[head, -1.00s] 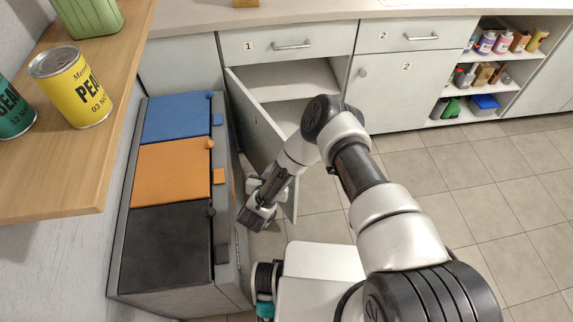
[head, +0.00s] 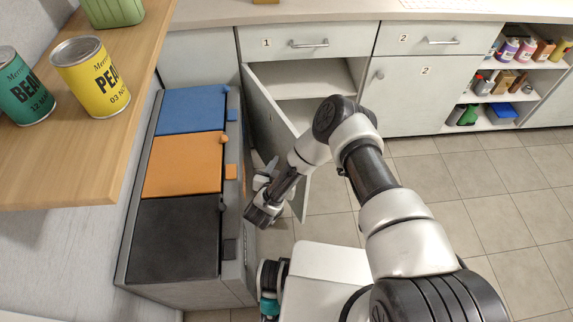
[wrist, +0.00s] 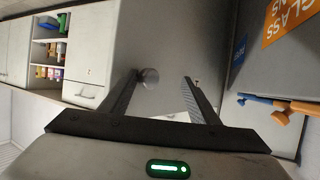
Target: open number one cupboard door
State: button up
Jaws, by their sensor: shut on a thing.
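The number one cupboard door (head: 268,112) stands wide open below the drawer marked 1 (head: 305,42), swung out toward the bins. Pale shelves (head: 300,78) show inside the cupboard. My gripper (head: 263,188) is low on the door's outer side, between the door and the bins. In the wrist view, the door's grey outer face (wrist: 172,35) lies ahead of my fingers. The round door knob (wrist: 150,75) sits between the fingers, close to the left one, and my gripper (wrist: 160,88) is shut on it. My arm partly hides the door in the head view.
A bin unit with blue, orange and black lids (head: 180,165) stands close left of my gripper. A wooden shelf (head: 70,165) with cans is at the left. The number two cupboard door (head: 410,95) is closed. Tiled floor (head: 450,190) is clear at right.

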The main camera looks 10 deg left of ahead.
jog(key=p+v, duration=0.2)
jog(key=v, duration=1.5)
jog(key=w+a+r+y+p, duration=0.2)
jog(key=w+a+r+y, duration=0.15)
jog(key=w+r, duration=0.6)
jog(key=w+d+r+n+g+y+p, duration=0.15)
jog(key=w+r, duration=0.25)
jog(key=r, duration=0.9)
jog(key=w+d+r+n+g+y+p, duration=0.1)
jog(key=w+d+r+n+g+p, duration=0.3)
jog(key=r, duration=0.9)
jog(key=s+d+r+m+h+p, duration=0.1)
jog(key=s+d+r, duration=0.2)
jog(key=d+r, duration=0.3)
jog(key=s+d+r+m+h, duration=0.1)
jog(key=s+d+r, duration=0.35)
jog(key=r, duration=0.35)
jog(key=s+d+r+m+g+h+p, duration=0.1)
jog(key=s+d+r, duration=0.3)
jog(key=s+d, duration=0.3)
jog(key=s+d+r+m+g+h+p, duration=0.1)
jog(key=s+d+r+p, duration=0.1)
jog(key=s+d+r, duration=0.2)
jog(key=s+d, duration=0.3)
jog(key=s, duration=0.4)
jog(key=shift+s, duration=0.3)
